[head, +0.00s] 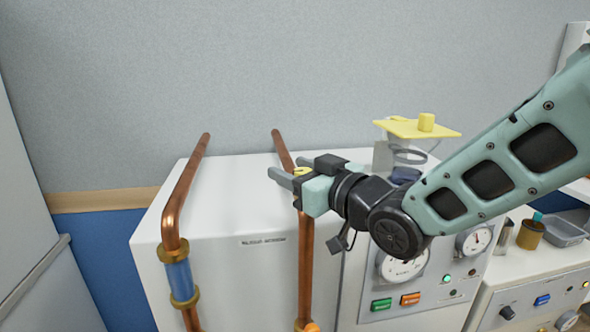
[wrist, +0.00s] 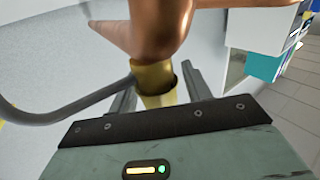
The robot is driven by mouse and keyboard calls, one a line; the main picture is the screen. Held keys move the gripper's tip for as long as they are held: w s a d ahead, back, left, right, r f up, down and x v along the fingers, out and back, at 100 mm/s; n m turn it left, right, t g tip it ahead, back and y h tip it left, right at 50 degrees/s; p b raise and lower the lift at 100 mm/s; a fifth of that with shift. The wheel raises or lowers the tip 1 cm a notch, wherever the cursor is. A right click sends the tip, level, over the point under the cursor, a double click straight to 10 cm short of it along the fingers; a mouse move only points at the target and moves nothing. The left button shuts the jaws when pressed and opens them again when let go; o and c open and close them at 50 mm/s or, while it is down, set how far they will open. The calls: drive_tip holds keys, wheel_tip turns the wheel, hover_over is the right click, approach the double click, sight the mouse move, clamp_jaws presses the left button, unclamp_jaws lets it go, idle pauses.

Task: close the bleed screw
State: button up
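My gripper (head: 283,176) is at the right copper pipe (head: 306,262), above the white cabinet (head: 232,208). In the wrist view, a brass fitting (wrist: 156,84) on the underside of the copper pipe (wrist: 160,25) lies between my two fingers. It may be the bleed screw, but I cannot tell for sure. A narrow gap shows on each side of it, so my gripper (wrist: 160,95) looks open around it. In the head view, only a small yellow bit (head: 301,171) of the fitting shows by the fingers. A grey curved tube (wrist: 80,112) reaches the fitting from the left.
The left copper pipe (head: 178,205) has a blue section (head: 180,280) with brass collars. A panel with gauges (head: 402,265) and buttons stands right of the pipes. A yellow plate (head: 417,128) stands behind my arm.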

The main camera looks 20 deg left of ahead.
drive_tip(key=c, duration=0.8)
drive_tip(key=shift+t+b, duration=0.3)
drive_tip(key=shift+b, duration=0.2)
